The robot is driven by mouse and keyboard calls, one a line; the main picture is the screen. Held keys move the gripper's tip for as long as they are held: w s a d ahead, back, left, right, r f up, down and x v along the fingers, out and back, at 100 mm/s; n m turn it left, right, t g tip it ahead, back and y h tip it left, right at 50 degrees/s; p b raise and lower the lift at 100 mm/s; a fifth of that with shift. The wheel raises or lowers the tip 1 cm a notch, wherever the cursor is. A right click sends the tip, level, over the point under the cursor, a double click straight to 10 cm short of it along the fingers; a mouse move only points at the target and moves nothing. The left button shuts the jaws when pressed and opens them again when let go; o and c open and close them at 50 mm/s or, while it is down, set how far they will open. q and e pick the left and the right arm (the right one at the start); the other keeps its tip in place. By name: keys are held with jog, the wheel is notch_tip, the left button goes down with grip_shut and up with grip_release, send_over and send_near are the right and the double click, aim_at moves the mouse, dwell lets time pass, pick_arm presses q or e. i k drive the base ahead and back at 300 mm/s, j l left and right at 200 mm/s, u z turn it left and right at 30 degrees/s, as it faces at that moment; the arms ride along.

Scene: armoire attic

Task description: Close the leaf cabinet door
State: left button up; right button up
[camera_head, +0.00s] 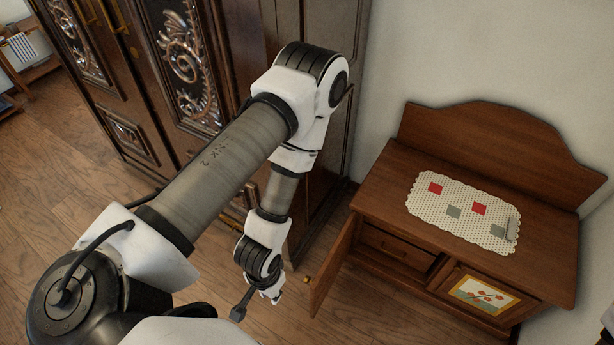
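The small wooden cabinet (375,200) stands at the right against the wall. Its left door (336,262) stands open, swung out toward the front and seen nearly edge-on, with a small knob (307,280) near its free edge. The door's outer face is mostly turned away, so any leaf picture on it cannot be made out. The cabinet's right door (484,294) is shut and carries a painted panel. My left gripper (256,303) hangs low, left of the open door and apart from it; its finger opening is unclear. My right gripper is not in view.
A large carved armoire (190,70) stands behind my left arm. Inside the open compartment is a drawer front (395,246). Bare wood floor (350,310) lies before the cabinet.

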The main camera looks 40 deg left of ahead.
aim_at(324, 278)
jog(key=k+j+z, duration=0.1)
jog(key=j, duration=0.3)
jog(key=k+j, duration=0.2)
jog(key=j, duration=0.2)
jog(key=k+j+z, duration=0.15)
jog(key=j, duration=0.25)
jog(key=k+j, duration=0.2)
jog(key=j, duration=0.2)
jog(key=k+j+z, duration=0.15)
jog(key=j, duration=0.2)
jog(key=k+j+u, duration=0.2)
jog(key=k, duration=0.15)
jog(key=k+j+u, duration=0.25)
jog(key=k, duration=0.15)
